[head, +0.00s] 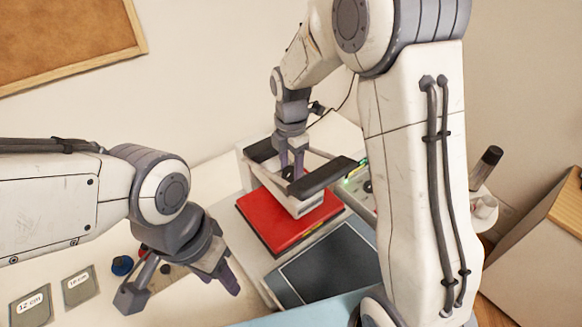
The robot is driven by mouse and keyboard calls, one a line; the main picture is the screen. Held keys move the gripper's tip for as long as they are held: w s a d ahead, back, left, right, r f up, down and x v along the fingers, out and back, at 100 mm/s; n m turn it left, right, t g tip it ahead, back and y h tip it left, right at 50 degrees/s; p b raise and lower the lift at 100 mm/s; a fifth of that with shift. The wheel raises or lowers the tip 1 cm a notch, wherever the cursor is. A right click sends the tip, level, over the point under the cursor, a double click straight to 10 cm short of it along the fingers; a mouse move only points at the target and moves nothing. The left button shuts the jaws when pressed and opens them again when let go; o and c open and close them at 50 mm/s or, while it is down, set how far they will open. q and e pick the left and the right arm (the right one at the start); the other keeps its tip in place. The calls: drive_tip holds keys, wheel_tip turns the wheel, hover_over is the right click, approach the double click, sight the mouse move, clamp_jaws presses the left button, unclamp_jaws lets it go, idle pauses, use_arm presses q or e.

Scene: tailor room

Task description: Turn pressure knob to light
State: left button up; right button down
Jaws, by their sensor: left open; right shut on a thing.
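A press machine stands on the table, with a white head (305,204) and black handles (327,177) over a red pad (285,222). My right gripper (291,170) reaches down onto the top of the white head. Its fingers are shut on a small dark knob (288,173), which they mostly hide; the knob's setting cannot be read. A panel with green lights (355,180) shows beside the press, partly hidden by my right arm. My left gripper (183,286) is open and empty, over the table left of the press.
Two grey cards (79,287) marked in cm and a blue round item (122,265) lie near my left gripper. A dark flat panel (328,262) lies in front of the red pad. A dark-topped cylinder (487,165) stands at right. A cork board (60,40) hangs behind.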

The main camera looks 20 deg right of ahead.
sight(290, 171)
drive_tip(key=shift+w+a, duration=0.1)
idle(0.5)
drive_tip(key=shift+c, duration=1.1)
unclamp_jaws()
wheel_tip(290, 171, up, 11)
drive_tip(key=b, duration=0.2)
drive_tip(key=shift+f+b, duration=0.2)
drive_tip(key=shift+b, duration=0.1)
